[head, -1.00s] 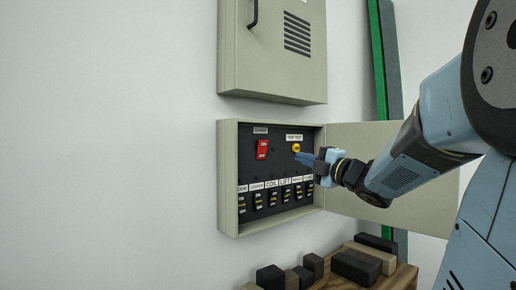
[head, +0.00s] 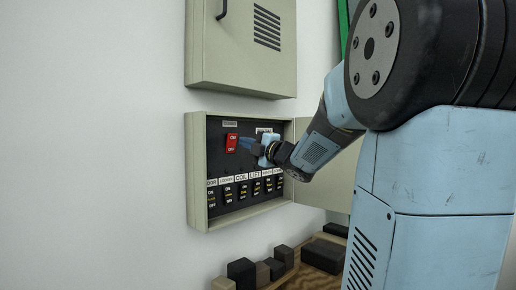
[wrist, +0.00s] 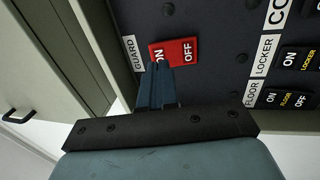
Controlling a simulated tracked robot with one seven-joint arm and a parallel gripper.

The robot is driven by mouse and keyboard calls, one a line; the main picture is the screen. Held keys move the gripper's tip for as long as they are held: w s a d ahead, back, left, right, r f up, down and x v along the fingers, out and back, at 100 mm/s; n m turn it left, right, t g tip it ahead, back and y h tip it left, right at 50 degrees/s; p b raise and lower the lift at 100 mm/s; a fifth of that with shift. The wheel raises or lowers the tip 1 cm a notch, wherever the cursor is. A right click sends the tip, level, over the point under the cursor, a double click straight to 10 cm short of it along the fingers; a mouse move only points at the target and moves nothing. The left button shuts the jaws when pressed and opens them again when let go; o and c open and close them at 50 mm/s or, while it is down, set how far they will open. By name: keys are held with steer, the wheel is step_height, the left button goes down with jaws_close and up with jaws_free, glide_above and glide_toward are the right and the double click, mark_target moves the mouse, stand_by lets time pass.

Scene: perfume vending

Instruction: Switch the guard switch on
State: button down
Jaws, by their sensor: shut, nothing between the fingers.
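The guard switch (head: 232,143) is a red rocker marked ON and OFF, at the upper left of the dark panel in the open box. In the wrist view the red switch (wrist: 188,52) lies sideways beside its GUARD label (wrist: 133,54), with ON to the left and OFF to the right. My gripper (head: 243,144) is shut and empty, with its blue fingertips just right of the switch in the head view. In the wrist view the fingertips (wrist: 156,68) overlap the ON end and hide part of it. I cannot tell whether they touch it.
A row of black switches (head: 242,191) with white labels runs along the panel's bottom. The box door (head: 326,190) stands open to the right. A closed cabinet (head: 242,45) hangs above. Dark blocks (head: 242,272) lie on a wooden surface below. The left wall is bare.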

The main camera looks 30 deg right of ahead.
mark_target(233, 138)
steer(key=shift+x, duration=1.7)
